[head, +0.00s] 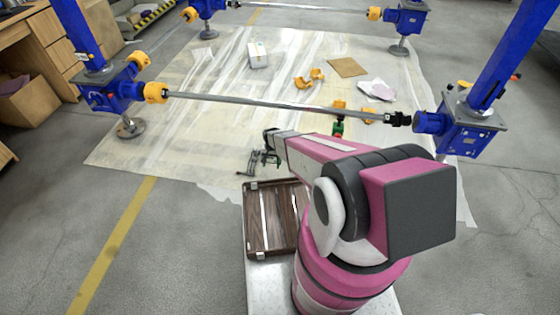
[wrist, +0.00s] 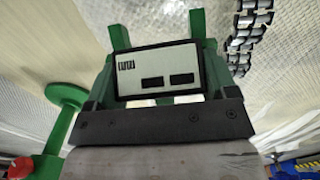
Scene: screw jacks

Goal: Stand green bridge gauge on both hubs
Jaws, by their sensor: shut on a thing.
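My gripper (head: 270,146) is at the end of my pink arm, left of and below the long shaft. It is shut on the green bridge gauge (wrist: 197,30), which fills the middle of the wrist view; its display (wrist: 155,72) faces the camera and two green legs point up in the picture. In the head view the gauge is small and dark, its outline unclear. Black coupling hubs (head: 398,119) sit at the right end of the shaft, apart from the gauge. The gap between them is too small to make out.
The shaft (head: 260,104) spans two blue screw jacks (head: 108,88) and (head: 462,125). A small green and red item (head: 338,129) shows beyond my arm. Orange guard pieces (head: 302,83), a white box (head: 258,55) and brown cardboard (head: 347,67) lie on the sheet. A chain (wrist: 245,35) shows beside the gauge.

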